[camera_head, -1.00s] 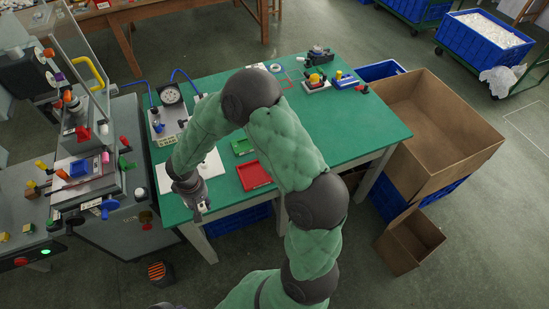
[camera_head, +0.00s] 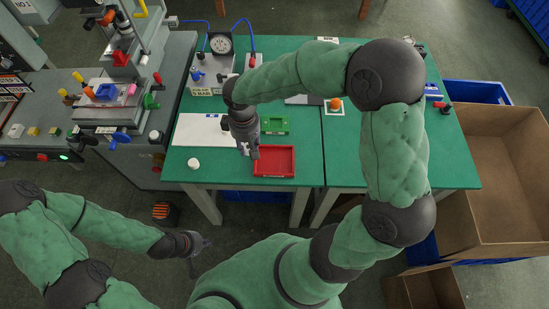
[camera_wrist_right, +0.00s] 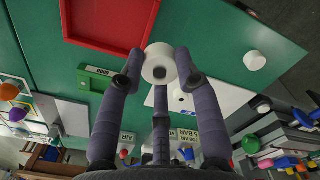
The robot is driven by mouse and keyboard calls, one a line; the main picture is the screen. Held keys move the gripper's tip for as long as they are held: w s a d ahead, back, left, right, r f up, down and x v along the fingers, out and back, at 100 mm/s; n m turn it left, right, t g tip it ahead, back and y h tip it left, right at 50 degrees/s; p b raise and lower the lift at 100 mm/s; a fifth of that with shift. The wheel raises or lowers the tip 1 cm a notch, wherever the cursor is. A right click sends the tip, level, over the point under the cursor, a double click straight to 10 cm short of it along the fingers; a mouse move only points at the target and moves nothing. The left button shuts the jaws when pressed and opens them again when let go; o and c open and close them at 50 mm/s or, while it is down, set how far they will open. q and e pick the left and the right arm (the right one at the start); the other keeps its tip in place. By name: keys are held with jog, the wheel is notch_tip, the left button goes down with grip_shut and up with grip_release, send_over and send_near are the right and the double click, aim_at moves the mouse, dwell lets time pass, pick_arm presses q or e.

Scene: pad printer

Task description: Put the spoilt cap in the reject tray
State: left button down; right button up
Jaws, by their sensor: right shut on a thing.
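A white round cap (camera_wrist_right: 158,62) with a dark mark or hole in its facing side is held between the fingers of my right gripper, clear in the right wrist view. In the head view my right gripper (camera_head: 249,150) is at the left edge of the red tray (camera_head: 274,176); the cap is mostly hidden there. The red tray also shows at the top of the wrist view (camera_wrist_right: 95,43); its visible floor is bare. A second white cap (camera_head: 193,163) stands on the green table, left of the tray. My left gripper (camera_head: 201,252) is low in front of the table, its fingers apart and empty.
A green tray (camera_head: 275,126), labelled GOOD in the wrist view, lies behind the red one. A white sheet (camera_head: 200,132) is to the left. A gauge box (camera_head: 212,75) stands behind it, the printer (camera_head: 110,95) further left.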

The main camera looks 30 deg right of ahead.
jog(key=b, duration=0.3)
send_over(274, 161)
jog(key=f, duration=0.7)
jog(key=shift+a, duration=0.2)
jog(key=shift+d+f+b, duration=0.15)
jog(key=shift+f+b, duration=0.2)
jog(key=shift+f, duration=0.5)
jog(key=shift+d+f+b, duration=0.1)
jog(key=shift+f+b, duration=0.25)
jog(key=shift+f, duration=0.5)
jog(key=shift+s, duration=0.1)
jog(key=shift+f, duration=0.15)
jog(key=o, duration=0.7)
jog(key=shift+o, duration=0.2)
notch_tip(274, 161, up, 12)
jog(key=p, duration=0.4)
